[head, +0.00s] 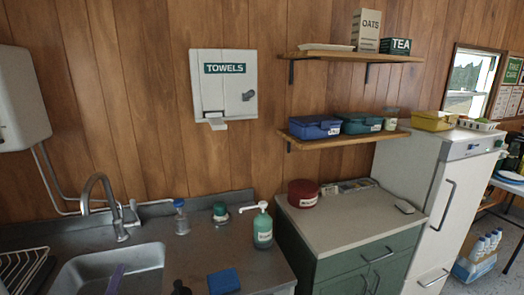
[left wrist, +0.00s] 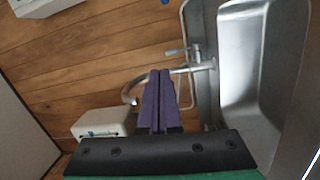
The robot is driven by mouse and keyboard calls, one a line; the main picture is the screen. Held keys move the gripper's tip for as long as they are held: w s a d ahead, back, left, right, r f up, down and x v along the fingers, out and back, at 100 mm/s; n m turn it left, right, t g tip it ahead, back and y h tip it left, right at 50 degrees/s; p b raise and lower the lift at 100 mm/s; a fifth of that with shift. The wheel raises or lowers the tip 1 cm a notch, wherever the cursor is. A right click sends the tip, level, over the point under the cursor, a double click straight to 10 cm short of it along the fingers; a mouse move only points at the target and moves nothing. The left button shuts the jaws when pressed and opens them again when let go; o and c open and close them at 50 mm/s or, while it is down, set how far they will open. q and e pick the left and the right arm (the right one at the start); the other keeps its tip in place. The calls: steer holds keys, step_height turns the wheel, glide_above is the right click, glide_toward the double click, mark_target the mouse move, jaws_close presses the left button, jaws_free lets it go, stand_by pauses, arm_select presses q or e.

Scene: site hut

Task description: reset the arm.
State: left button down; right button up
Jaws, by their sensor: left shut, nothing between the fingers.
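Most of the left arm is outside the head view. My right gripper is not in view.
The faucet (head: 104,205) stands behind the basin. A dish rack (head: 22,268) is to its left. A clear bottle (head: 181,217), green soap pump bottle (head: 263,230) and blue sponge (head: 224,281) stand on the counter right of it. A towel dispenser (head: 222,105) hangs above.

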arm_select(q)
steer(key=s+d+f+m+g+h, duration=0.4)
steer(key=d+f+m+g+h, duration=0.3)
steer(key=d+m, duration=0.5)
steer(key=s+d+f+m+g+y, duration=0.1)
steer(key=s+f+m+g, duration=0.25)
steer(key=s, duration=0.45)
steer(key=s+d+f+m+g+y, duration=0.1)
steer(key=s+f+m+g+y, duration=0.1)
steer(key=s+m+g, duration=0.45)
steer(key=s+f+n, duration=0.1)
steer(key=s+f, duration=0.1)
steer(key=f, duration=1)
steer(key=s+f, duration=0.2)
steer(key=f, duration=1)
steer(key=s+a+f, duration=0.2)
steer(key=s+f, duration=1.2)
steer(key=s, duration=0.2)
steer(key=shift+s+a+f+b, duration=0.2)
steer(key=shift+a+f+b, duration=0.1)
steer(key=shift+a, duration=0.1)
